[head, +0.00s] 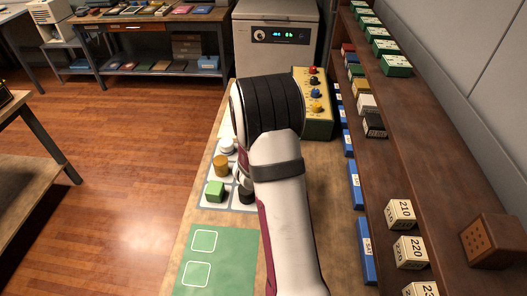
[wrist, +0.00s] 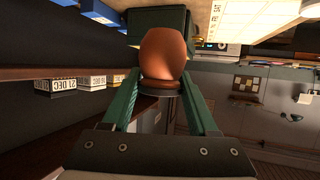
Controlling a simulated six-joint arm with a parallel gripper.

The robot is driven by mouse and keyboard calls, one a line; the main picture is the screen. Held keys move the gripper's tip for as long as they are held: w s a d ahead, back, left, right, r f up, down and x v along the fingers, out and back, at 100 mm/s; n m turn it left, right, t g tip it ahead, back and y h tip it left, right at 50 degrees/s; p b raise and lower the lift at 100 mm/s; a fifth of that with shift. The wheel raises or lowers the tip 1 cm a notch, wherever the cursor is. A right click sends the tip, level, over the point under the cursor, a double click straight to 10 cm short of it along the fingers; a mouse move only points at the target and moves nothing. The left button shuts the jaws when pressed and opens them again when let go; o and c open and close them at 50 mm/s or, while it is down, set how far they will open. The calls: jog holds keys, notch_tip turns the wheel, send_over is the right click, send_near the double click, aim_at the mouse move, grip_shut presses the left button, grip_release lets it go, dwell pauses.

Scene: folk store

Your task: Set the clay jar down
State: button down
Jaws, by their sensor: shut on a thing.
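The clay jar (wrist: 162,50) is rounded and reddish-brown, and shows in the wrist view only. My gripper (wrist: 161,86) is shut on it, with a green finger on each side of its narrower banded part. In the head view my arm hides the gripper and the jar. A dark green box-like shape (wrist: 157,18) shows beyond the jar in the wrist view. I cannot tell whether the jar touches it or any other surface.
The bench holds a green mat (head: 226,245) with two outlined squares. A brown shelf (head: 430,170) with numbered blocks and a brown cube (head: 490,242) borders the right.

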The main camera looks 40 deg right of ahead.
jog(key=w+d+r+n+t+y, duration=0.2)
jog(key=w+d+n+t+y, duration=0.1)
jog(key=w+d+n+t, duration=0.15)
jog(key=w+a+f+n+y, duration=0.1)
jog(key=w+f, duration=0.2)
jog(key=w+a+f+n+t+y, duration=0.1)
jog(key=w+a+f+y, duration=0.1)
jog(key=w+f, duration=0.1)
jog(key=w+a+f+n+t+y, duration=0.1)
jog(key=w+f+n, duration=0.1)
jog(key=w+f, duration=0.1)
jog(key=shift+w+a+f, duration=0.2)
jog(key=shift+w+a, duration=0.1)
jog(key=shift+w, duration=0.25)
notch_tip(320, 180, down, 3)
jog(key=shift+w+f, duration=0.1)
jog(key=shift+f, duration=0.4)
jog(key=shift+f, duration=0.15)
jog(key=shift+c, duration=0.8)
grip_release()
